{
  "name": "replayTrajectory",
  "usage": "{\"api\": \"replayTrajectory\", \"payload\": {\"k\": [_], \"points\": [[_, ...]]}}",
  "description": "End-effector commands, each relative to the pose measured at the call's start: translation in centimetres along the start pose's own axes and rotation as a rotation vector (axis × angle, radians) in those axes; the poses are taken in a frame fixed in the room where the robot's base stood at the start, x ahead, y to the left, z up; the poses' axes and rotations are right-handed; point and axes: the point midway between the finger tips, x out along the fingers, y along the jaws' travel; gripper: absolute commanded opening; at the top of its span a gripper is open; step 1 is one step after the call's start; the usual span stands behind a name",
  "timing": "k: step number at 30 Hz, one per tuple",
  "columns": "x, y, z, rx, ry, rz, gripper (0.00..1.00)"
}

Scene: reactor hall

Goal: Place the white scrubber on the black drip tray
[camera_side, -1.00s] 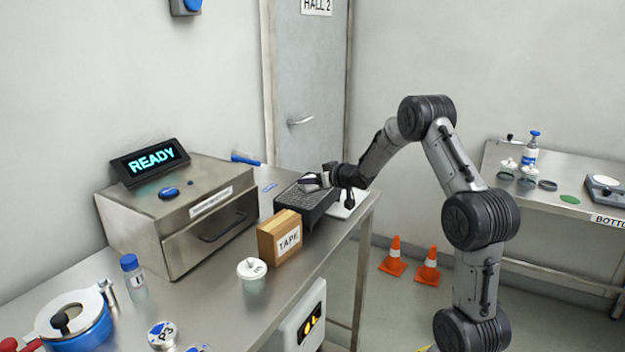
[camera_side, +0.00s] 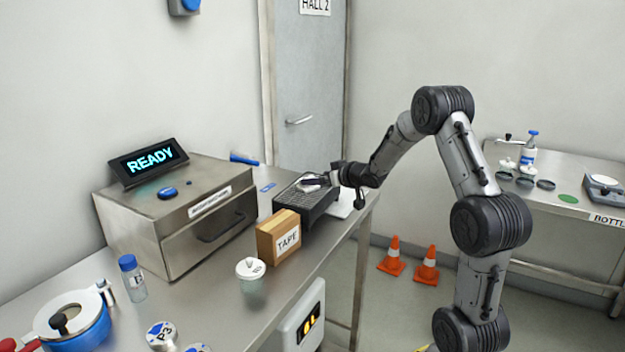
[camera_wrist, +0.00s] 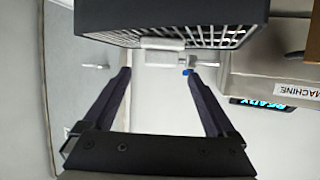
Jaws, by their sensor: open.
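The black drip tray (camera_side: 318,208), with a slotted grille top, stands near the far right end of the steel bench. In the wrist view its dark side (camera_wrist: 170,15) fills the top. The white scrubber (camera_side: 312,182) is small and partly hidden by my gripper in the side view; it appears to rest on the grille. In the wrist view the scrubber (camera_wrist: 162,44) lies against the grille, beyond my fingertips. My gripper (camera_wrist: 159,72) is open, its two dark fingers apart with nothing visibly clamped between them. In the side view my gripper (camera_side: 328,182) is at the tray's right edge.
A cardboard TAPE box (camera_side: 279,237) stands just in front of the tray. A steel machine (camera_side: 180,215) with a READY display is to the left. A white-lidded jar (camera_side: 251,272) stands nearer. The floor has orange cones (camera_side: 392,257).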

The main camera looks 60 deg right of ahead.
Motion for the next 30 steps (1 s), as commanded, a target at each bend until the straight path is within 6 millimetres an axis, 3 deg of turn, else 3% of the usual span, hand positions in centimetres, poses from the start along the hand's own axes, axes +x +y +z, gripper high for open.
{"api": "replayTrajectory", "payload": {"k": [3, 9, 17, 20, 23, 26, 30], "points": [[-2.7, 0.1, -0.1, -0.001, 0.003, 0.002, 0.91], [-6.1, 0.1, -0.1, 0.000, 0.002, 0.002, 0.91], [-8.1, -0.7, -0.5, -0.013, -0.005, 0.009, 0.91], [-9.4, -2.5, -1.7, -0.047, -0.031, 0.040, 0.91], [-12.3, -5.7, -2.9, -0.088, -0.085, 0.078, 0.91], [-16.4, -9.4, -2.7, -0.117, -0.168, 0.092, 0.91], [-23.4, -14.3, -0.1, -0.147, -0.315, 0.039, 0.91]]}}
